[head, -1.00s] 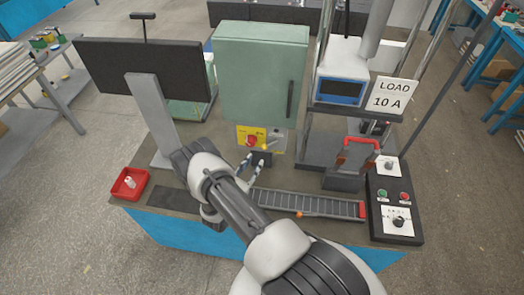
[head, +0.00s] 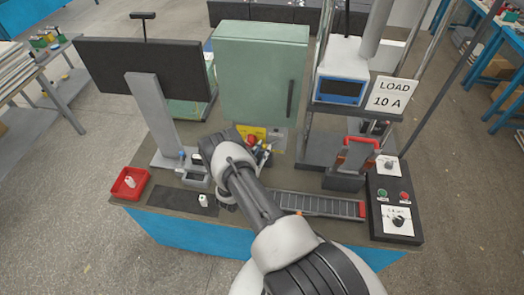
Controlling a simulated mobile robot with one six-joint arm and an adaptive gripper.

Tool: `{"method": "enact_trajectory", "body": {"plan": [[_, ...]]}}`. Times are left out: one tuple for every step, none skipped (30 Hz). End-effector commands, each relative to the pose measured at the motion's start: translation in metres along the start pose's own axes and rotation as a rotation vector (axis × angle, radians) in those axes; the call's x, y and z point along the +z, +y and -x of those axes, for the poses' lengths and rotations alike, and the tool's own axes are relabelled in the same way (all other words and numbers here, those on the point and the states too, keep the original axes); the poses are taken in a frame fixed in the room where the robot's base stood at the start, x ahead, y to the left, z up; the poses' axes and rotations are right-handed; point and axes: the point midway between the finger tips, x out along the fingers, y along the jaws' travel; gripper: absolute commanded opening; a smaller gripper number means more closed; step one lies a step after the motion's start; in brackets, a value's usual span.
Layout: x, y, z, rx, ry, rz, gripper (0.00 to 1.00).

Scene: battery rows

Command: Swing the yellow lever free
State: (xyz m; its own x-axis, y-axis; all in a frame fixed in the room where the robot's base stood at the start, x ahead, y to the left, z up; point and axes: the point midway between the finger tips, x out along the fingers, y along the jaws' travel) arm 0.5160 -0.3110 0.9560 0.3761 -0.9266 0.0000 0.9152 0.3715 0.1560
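A yellow panel with a red knob (head: 252,140) is on the front below the green cabinet (head: 258,75). The yellow lever (head: 268,147) shows only as a small bit to the right of the knob, partly covered. My gripper (head: 262,156) is right in front of the panel, close to the lever. My wrist hides much of it and of the panel's left part. I cannot tell whether the fingers touch the lever or how far apart they are.
A black monitor (head: 145,70) on a grey stand is at left. A red tray (head: 130,184), a grey bin (head: 196,178) and a dark mat (head: 170,200) with a small white piece (head: 203,200) lie in front. A grey slotted rail (head: 318,205) and a control box (head: 395,215) are at right.

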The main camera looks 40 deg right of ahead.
Motion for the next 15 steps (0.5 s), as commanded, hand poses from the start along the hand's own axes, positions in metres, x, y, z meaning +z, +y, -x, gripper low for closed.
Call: {"method": "enact_trajectory", "body": {"plan": [[0.0000, -0.0001, 0.0001, 0.000, 0.000, 0.000, 0.16], [0.0000, -0.0001, 0.0001, 0.000, 0.000, 0.000, 0.14], [0.0000, -0.0002, 0.0002, 0.000, 0.000, 0.000, 0.12], [0.0000, -0.0002, 0.0002, 0.000, 0.000, 0.000, 0.10], [0.0000, -0.0002, 0.0002, 0.000, 0.000, 0.000, 0.08], [0.0000, -0.0002, 0.0002, -0.001, 0.000, 0.000, 0.05], [0.0000, -0.0002, 0.0002, -0.001, 0.000, 0.000, 0.03], [0.0000, -0.0003, 0.0002, -0.001, 0.000, 0.000, 0.01], [-0.0001, -0.0003, 0.0002, -0.001, 0.000, 0.000, 0.00], [-0.0001, -0.0003, 0.0002, -0.001, 0.000, 0.000, 0.00], [-0.0001, -0.0003, 0.0002, -0.001, 0.000, 0.001, 0.00], [-0.0003, -0.0004, 0.0002, -0.001, 0.000, 0.002, 0.00], [-0.0006, -0.0005, 0.0002, -0.001, -0.001, 0.003, 0.00], [-0.0010, -0.0006, 0.0002, -0.001, -0.002, 0.006, 0.00], [-0.0017, -0.0008, 0.0002, 0.000, -0.003, 0.011, 0.00]]}}
